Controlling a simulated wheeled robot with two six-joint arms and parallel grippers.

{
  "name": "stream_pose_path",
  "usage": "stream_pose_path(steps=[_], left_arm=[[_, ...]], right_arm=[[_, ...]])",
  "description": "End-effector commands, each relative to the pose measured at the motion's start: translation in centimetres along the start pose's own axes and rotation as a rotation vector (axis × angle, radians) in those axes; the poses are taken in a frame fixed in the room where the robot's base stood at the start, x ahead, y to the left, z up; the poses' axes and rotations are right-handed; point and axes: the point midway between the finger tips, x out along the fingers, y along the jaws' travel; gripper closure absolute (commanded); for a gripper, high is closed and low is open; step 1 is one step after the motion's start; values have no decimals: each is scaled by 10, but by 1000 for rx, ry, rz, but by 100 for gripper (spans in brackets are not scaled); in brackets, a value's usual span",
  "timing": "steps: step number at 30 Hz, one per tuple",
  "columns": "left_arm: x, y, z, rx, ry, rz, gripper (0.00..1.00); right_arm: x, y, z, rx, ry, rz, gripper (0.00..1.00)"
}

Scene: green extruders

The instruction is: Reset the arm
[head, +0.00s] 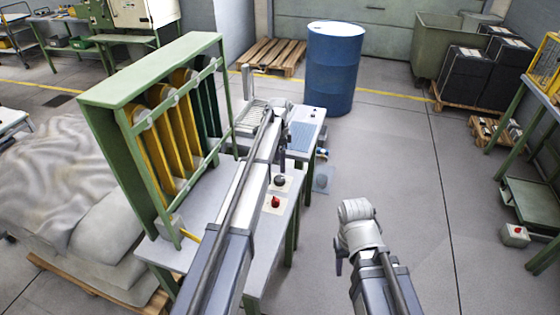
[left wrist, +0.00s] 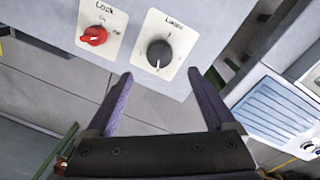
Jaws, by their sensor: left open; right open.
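My left arm reaches forward from the bottom of the head view, over the grey-topped green machine. Its gripper is hard to make out there, at the arm's far end. In the left wrist view my left gripper (left wrist: 160,74) has its two dark fingers spread apart with nothing between them. Beyond the fingertips is a panel with a red knob (left wrist: 95,36) marked "Lock" and a dark round knob (left wrist: 159,53). My right gripper (head: 339,257) hangs low over the floor at the lower middle, away from the machine, mostly hidden by its wrist.
The green frame (head: 150,75) with yellow and dark green parts stands left of my left arm. A blue barrel (head: 333,70) stands behind, beside a wooden pallet (head: 272,55). A grey covered heap (head: 70,190) lies at left. The floor (head: 420,180) right of centre is clear.

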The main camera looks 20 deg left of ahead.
Motion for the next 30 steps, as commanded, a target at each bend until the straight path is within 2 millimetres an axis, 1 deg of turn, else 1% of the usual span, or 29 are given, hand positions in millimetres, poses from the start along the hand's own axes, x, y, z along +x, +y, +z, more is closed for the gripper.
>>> stream_pose_path(steps=[11,13,14,17,18,20,21,22,23,24,26,27,30], left_arm=[[1,1,0,-1,0,0,12],[2,11,-2,-9,-2,-1,12],[2,20,-3,-20,-4,-2,12],[6,69,-10,-82,-17,-8,12],[8,96,-13,-119,-24,-13,12],[11,141,-15,-188,-35,-23,12],[13,172,-16,-236,-42,-30,12],[15,194,-15,-273,-47,-37,12],[16,216,-13,-312,-51,-44,12],[18,243,-10,-360,-57,-54,12],[21,282,-5,-432,-62,-68,12],[22,305,0,-478,-65,-79,12],[25,353,14,-579,-68,-102,12]], right_arm=[[1,0,0,0,0,0,50],[1,0,0,0,0,0,50],[1,0,0,0,0,0,50],[1,0,0,0,0,0,50],[1,0,0,0,0,0,50],[1,0,0,0,0,0,50],[1,0,0,0,0,0,50],[1,0,0,0,0,0,50],[1,0,0,0,0,0,50],[1,0,0,0,0,0,50],[1,0,0,0,0,0,50],[1,0,0,0,0,0,50],[1,0,0,0,0,0,50]])
